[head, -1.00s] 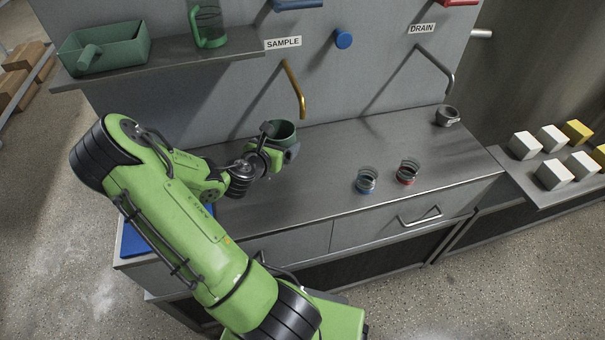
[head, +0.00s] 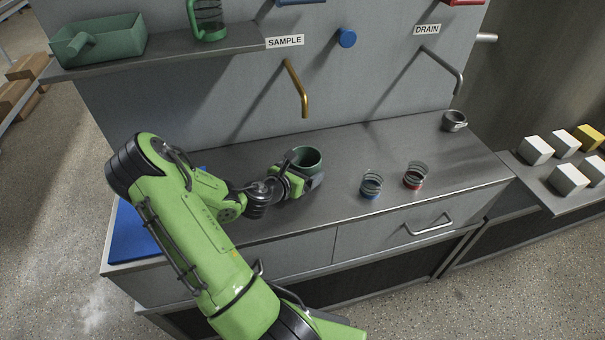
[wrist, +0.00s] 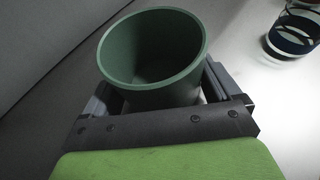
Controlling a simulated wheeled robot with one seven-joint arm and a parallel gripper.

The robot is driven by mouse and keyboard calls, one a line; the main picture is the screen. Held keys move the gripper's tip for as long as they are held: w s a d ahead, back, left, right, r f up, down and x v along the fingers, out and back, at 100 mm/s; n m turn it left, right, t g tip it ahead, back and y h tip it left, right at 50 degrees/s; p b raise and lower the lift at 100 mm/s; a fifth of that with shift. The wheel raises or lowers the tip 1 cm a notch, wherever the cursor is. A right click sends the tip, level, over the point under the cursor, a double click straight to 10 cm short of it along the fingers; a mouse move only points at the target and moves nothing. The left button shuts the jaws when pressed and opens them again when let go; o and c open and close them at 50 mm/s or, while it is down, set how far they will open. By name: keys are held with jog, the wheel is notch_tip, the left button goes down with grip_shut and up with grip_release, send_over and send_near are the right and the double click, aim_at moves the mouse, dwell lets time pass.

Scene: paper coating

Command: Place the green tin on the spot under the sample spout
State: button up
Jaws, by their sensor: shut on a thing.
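The green tin (head: 309,156) is an open, empty dark-green cup held upright over the counter. It also fills the middle of the wrist view (wrist: 152,55). My gripper (head: 300,172) is shut on it, with a dark finger on each side of the tin in the wrist view (wrist: 160,105). The sample spout (head: 297,88) is a brass tube bent down from the wall under the SAMPLE sign (head: 285,42). The tin is in front of and below the spout tip. I cannot tell whether its base touches the counter. No marked spot shows under the spout.
A blue-banded glass (head: 371,185) and a red-banded one (head: 415,176) stand right of the tin. A grey cup (head: 454,121) stands under the drain spout (head: 446,66). A blue mat (head: 135,236) lies at the counter's left end. The counter behind the tin is clear.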

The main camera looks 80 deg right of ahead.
jog(key=o, duration=0.8)
jog(key=shift+w+a+r, duration=0.15)
jog(key=shift+a+r, duration=0.05)
jog(key=shift+a, duration=0.05)
jog(key=p+v, duration=0.2)
jog(key=v, duration=0.3)
jog(key=p+v, duration=0.1)
jog(key=v, duration=0.3)
jog(key=shift+a+r+p, duration=0.25)
jog(key=shift+r+p, duration=0.1)
jog(key=shift+p, duration=0.05)
jog(key=p+v, duration=0.1)
jog(key=p, duration=0.2)
jog(key=shift+w+a+r+p, duration=0.1)
jog(key=shift+w+a+p, duration=0.05)
jog(key=shift+a+p, duration=0.2)
